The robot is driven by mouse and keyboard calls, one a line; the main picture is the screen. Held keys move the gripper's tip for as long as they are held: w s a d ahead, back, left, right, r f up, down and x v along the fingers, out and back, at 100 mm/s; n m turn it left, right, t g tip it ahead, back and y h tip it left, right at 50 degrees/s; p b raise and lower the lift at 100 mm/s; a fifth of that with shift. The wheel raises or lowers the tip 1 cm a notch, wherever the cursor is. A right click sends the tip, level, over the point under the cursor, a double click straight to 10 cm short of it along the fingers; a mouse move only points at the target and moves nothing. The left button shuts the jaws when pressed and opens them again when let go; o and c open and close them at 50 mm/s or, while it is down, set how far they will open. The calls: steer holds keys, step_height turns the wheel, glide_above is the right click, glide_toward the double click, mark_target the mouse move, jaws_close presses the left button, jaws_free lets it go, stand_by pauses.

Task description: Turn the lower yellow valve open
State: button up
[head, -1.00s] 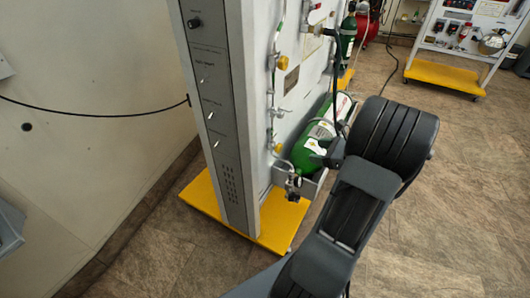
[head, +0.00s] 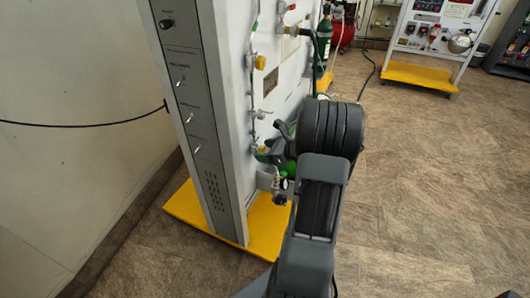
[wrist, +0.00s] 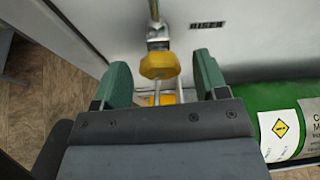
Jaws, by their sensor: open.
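The lower yellow valve (wrist: 158,65) is a knob on a metal fitting against the pale panel. In the wrist view it shows between the two green-padded fingers of my gripper (wrist: 162,70), with a gap on each side. I cannot tell how deep it sits between them. In the head view the valve (head: 263,149) is small, low on the pipe, beside my gripper (head: 274,143). The gripper is open and holds nothing. My arm hides part of the panel there.
Another yellow valve (head: 260,62) is higher on the same pipe. A green cylinder (wrist: 255,99) with labels lies to the right of my gripper. The panel stands on a yellow base (head: 265,230). Open tiled floor (head: 430,200) is to the right.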

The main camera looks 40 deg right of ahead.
steer(key=shift+w+a+f, duration=0.1)
steer(key=shift+w+a, duration=0.05)
steer(key=shift+w, duration=0.15)
steer(key=c, duration=0.9)
steer(key=shift+c, duration=0.2)
steer(key=shift+f+b, duration=0.1)
steer(key=shift+b, duration=0.25)
